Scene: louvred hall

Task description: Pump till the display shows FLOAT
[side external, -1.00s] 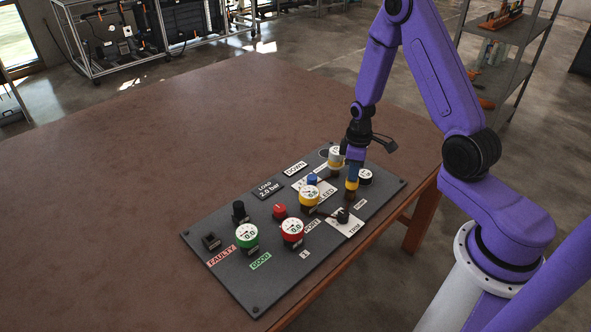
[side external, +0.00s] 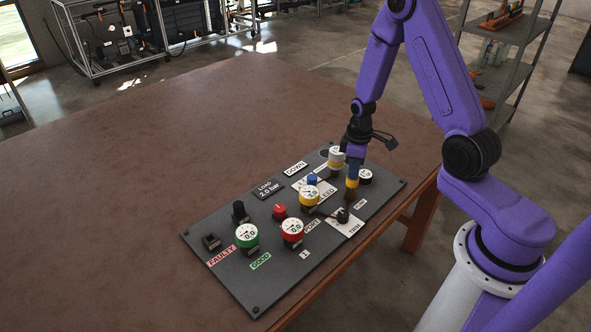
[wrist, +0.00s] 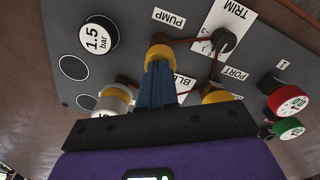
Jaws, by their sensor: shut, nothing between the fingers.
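The small display plate (side external: 295,169) at the panel's far edge reads DOWN. A yellow-topped pump button (side external: 351,194) stands near the panel's right end. It shows in the wrist view (wrist: 158,51) beside the PUMP label. My gripper (side external: 352,181) points down over this button with its blue fingers shut and empty. In the wrist view the fingertips (wrist: 158,67) overlap the button's near edge; I cannot tell whether they press it. A LOAD plate (side external: 268,187) reads 2.0 bar.
A yellow gauge (side external: 311,196), a blue button (side external: 312,180) and a white-topped part (side external: 336,157) stand close left of my gripper. A black trim knob (side external: 343,215), red gauge (side external: 292,231) and green gauge (side external: 247,236) lie nearer. The table's left (side external: 130,180) is clear.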

